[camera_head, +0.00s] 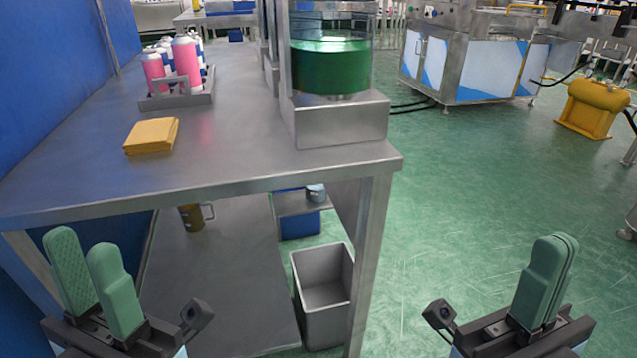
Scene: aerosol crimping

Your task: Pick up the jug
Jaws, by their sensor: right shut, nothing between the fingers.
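A brown jug (191,217) with a handle on its right side stands on the lower shelf (215,285) under the steel table. The table top hides its upper part. My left gripper (84,246) is at the lower left, in front of the table. Its two green fingers are apart with nothing between them, and it is well short of the jug. My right gripper (555,242) is at the lower right over the green floor. Its fingers are together and empty, far from the jug.
The steel table top (225,165) holds folded yellow cloths (151,136), a rack of pink cans (187,62) and a green-filled tank (330,66). A grey bin (326,290) stands beside the lower shelf near the table leg (370,260).

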